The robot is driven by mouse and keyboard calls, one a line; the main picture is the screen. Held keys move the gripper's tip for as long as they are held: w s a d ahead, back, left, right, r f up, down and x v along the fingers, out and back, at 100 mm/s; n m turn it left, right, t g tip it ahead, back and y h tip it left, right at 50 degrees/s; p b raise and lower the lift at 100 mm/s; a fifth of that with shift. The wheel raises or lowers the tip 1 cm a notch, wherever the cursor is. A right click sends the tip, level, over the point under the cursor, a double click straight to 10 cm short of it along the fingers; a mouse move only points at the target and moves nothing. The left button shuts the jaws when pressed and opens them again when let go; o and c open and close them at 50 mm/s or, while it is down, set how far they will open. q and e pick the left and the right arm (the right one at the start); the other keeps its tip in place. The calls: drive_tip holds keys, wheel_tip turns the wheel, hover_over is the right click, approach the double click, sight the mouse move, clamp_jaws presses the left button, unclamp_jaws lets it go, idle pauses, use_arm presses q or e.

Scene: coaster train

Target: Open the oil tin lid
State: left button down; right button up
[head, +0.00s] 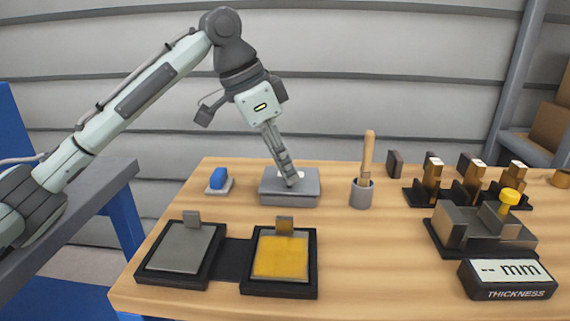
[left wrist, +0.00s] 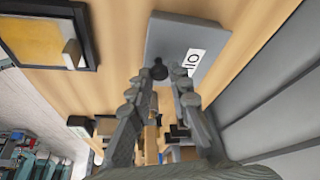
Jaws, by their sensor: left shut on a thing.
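The oil tin (head: 275,190) is a low grey box on the wooden table, left of the middle in the head view. Its grey lid (left wrist: 172,38) with a white label (left wrist: 194,61) fills the top middle of the left wrist view. A small dark knob (left wrist: 159,69) stands at the lid's near edge. My left gripper (head: 291,181) comes down over the tin from above and is shut on the knob, with a finger on each side of it. The lid looks flat on the tin, with no clear gap. My right gripper is not in view.
A blue block on a pale base (head: 218,180) is left of the tin. A brush in a grey cup (head: 362,193) stands to its right. Two black-framed trays (head: 279,292) lie in front. A thickness gauge (head: 507,280) and wooden-posted stands (head: 431,182) are further right.

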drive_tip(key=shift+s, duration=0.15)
use_arm(q)
drive_tip(key=shift+r, duration=0.1)
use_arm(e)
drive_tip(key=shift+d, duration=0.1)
use_arm(q)
drive_tip(key=shift+w+r+g, duration=0.25)
drive_tip(key=shift+r+g, duration=0.05)
drive_tip(key=shift+g, duration=0.1)
drive_tip(key=shift+w+r+n+g, duration=0.3)
drive_tip(key=shift+w+r+g, duration=0.35)
drive_tip(key=shift+g, duration=0.35)
drive_tip(key=shift+w+r+g, duration=0.6)
drive_tip(key=shift+w+g, duration=0.05)
drive_tip(key=shift+g, duration=0.25)
drive_tip(key=shift+w+r+n+g, duration=0.4)
drive_tip(key=shift+w+g, duration=0.2)
drive_tip(key=shift+g, duration=0.3)
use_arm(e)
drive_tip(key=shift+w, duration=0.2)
use_arm(q)
drive_tip(key=shift+w, duration=0.1)
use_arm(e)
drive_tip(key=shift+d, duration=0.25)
